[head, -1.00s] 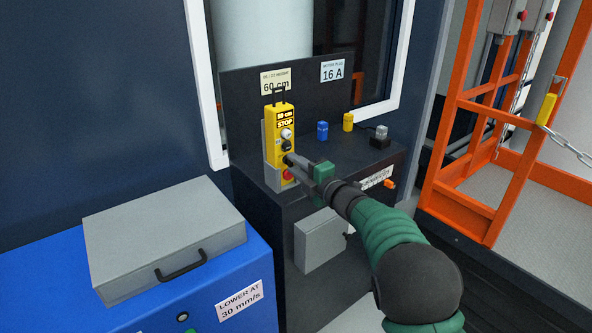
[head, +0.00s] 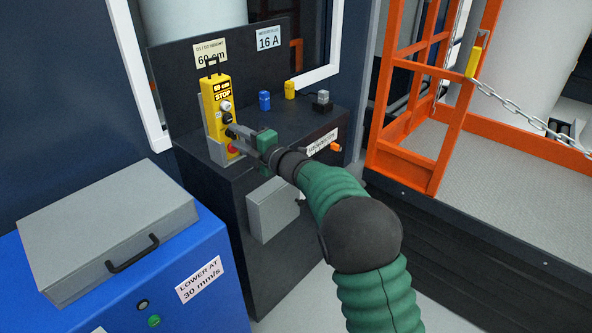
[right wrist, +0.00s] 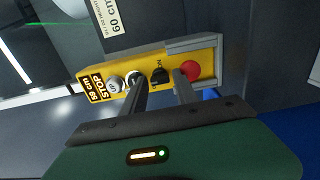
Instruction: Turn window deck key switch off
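A yellow control box (head: 219,110) stands upright in a grey holder on the dark deck (head: 285,118) by the window. It also shows in the right wrist view (right wrist: 207,55), with a STOP label, silver round controls (right wrist: 115,84), a black knob (right wrist: 158,75) and a red button (right wrist: 191,71) in a row. I cannot tell for sure which control is the key switch. My right gripper (head: 236,138) is at the box's lower front. In the right wrist view its fingers (right wrist: 160,86) are apart, on either side of the black knob; contact is unclear. My left gripper is not in view.
A blue cap (head: 264,100), a yellow cap (head: 290,89) and a small grey piece (head: 322,101) are on the deck. A blue cabinet (head: 205,300) bears a grey case (head: 105,230) at left. An orange frame (head: 405,177) with a chain stands right.

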